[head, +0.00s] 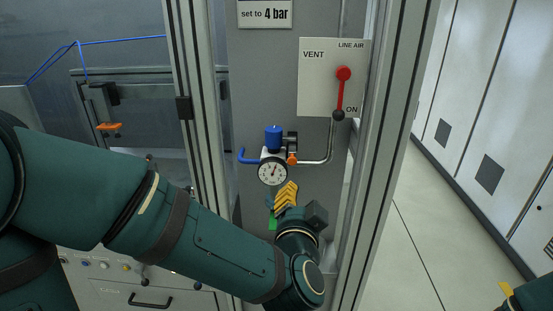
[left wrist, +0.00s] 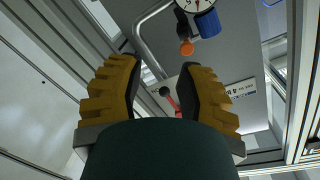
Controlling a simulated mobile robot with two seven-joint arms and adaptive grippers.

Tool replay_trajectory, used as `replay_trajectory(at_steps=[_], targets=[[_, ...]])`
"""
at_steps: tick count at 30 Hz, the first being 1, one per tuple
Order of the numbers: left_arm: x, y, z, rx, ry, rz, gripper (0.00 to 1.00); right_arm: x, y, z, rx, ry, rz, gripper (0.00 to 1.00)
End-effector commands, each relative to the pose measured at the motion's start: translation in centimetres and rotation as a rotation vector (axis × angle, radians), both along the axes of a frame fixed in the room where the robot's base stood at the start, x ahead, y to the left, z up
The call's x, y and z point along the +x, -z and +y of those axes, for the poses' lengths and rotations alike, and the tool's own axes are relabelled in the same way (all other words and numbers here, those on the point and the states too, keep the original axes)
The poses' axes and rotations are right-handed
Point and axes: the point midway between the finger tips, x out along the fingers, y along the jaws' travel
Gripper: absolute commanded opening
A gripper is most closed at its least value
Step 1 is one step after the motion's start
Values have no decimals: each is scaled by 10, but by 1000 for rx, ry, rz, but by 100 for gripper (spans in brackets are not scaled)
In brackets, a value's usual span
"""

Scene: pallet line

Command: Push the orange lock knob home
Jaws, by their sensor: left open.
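The orange lock knob (head: 291,159) sits at the right side of the regulator, beside the dial gauge (head: 272,171) and below the blue cap (head: 273,137). My left gripper (head: 286,196) has yellow ridged fingers and is just below the gauge and knob. In the left wrist view its fingers (left wrist: 160,85) stand wide apart with nothing between them.
A white plate (head: 314,92) with a red lever (head: 342,92) is above right; the lever points down at ON. A bent metal pipe (head: 331,140) runs beside the knob. Aluminium posts (head: 382,130) flank the panel. Open floor (head: 420,235) lies right.

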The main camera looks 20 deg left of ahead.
Motion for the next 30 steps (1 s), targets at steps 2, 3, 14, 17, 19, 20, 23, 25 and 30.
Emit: replay_trajectory(at_steps=[2, 3, 14, 17, 19, 20, 23, 25, 30], targets=[[-9, -19, 4, 58, -35, -36, 36, 0, 1, 0, 0, 0, 1, 47], [-12, -25, 5, 77, -46, -47, 36, 0, 1, 0, 0, 0, 1, 47], [19, -30, 18, 104, -67, -53, 36, 1, -2, 0, 0, 2, -2, 47], [39, -29, 24, 104, -67, -53, 36, 1, -2, 0, 0, 2, -2, 47], [52, -29, 27, 103, -65, -53, 36, 1, -2, 0, 0, 2, -2, 47], [58, -29, 29, 102, -67, -53, 36, 1, -2, 0, 0, 2, -2, 47], [76, -29, 34, 103, -65, -53, 36, 1, -2, 0, 0, 2, -2, 47], [87, -29, 37, 104, -64, -52, 36, 1, -2, 0, 0, 2, -2, 47], [107, -30, 43, 104, -62, -54, 36, 1, -2, 0, 0, 2, -2, 47]])
